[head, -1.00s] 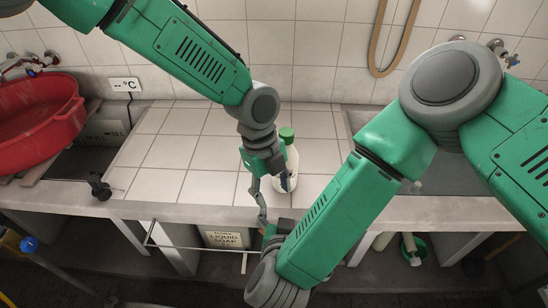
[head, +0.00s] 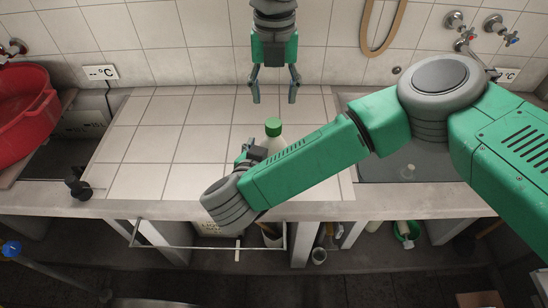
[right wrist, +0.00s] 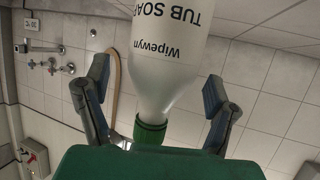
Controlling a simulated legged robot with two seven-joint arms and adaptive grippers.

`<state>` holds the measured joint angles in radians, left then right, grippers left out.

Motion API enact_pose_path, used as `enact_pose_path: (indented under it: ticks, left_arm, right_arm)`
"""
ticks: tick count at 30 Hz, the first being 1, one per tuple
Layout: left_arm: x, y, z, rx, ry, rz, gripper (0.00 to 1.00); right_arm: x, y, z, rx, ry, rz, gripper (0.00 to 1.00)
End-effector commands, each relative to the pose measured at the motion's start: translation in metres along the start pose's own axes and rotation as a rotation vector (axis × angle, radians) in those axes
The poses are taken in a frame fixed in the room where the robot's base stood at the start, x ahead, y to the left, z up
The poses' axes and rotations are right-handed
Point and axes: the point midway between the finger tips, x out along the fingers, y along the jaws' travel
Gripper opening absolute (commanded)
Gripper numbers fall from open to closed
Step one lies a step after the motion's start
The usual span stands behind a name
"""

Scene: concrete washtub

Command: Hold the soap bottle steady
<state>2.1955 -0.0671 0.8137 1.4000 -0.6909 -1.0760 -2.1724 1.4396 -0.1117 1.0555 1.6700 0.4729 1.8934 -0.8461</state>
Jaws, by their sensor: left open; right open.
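The soap bottle (head: 273,144) is white with a green cap and stands upright on the tiled counter (head: 150,150). My right arm hides its lower part in the head view. In the right wrist view the bottle (right wrist: 168,70) appears upside down, with printed lettering, between the two fingers of my right gripper (right wrist: 155,95). Those fingers are open, with gaps visible on both sides. In the head view my right gripper (head: 248,155) is at the bottle's left side, partly hidden by my arm. My left gripper (head: 274,98) is open and empty, above and behind the bottle.
A red tub (head: 22,112) sits at the left. A sunken basin (head: 410,160) lies to the right of the counter. Taps (head: 480,32) and a tan hose (head: 383,30) are on the back wall. The counter's left side is clear.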

Motion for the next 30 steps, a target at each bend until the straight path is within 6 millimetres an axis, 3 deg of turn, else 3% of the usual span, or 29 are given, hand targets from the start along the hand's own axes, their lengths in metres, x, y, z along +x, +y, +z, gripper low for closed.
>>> enact_pose_path:
  ticks: [3, 9, 20, 26, 27, 30]
  left_arm:
    - [0.0, 0.001, 0.0, -0.001, 0.0, 0.0, 0.46]
    - [0.0, 0.001, 0.001, -0.002, 0.0, -0.001, 0.46]
    - [0.0, 0.001, 0.0, -0.002, 0.0, -0.001, 0.46]
    - [0.0, 0.0, 0.0, -0.002, 0.0, -0.001, 0.46]
    - [0.0, 0.0, 0.0, -0.002, 0.0, -0.001, 0.46]
    - [0.0, 0.001, 0.001, -0.002, 0.0, 0.0, 0.46]
  right_arm:
    - [0.021, 0.001, 0.0, 0.0, 0.0, 0.003, 0.78]
    - [0.039, 0.0, 0.0, -0.001, -0.001, 0.0, 0.78]
    - [0.043, 0.0, 0.0, -0.001, 0.0, -0.002, 0.78]
    - [0.043, 0.0, 0.0, -0.001, 0.0, -0.002, 0.08]
    - [0.043, 0.0, 0.0, -0.001, -0.001, -0.002, 0.0]
    - [0.043, 0.0, 0.0, -0.001, -0.001, -0.002, 0.0]
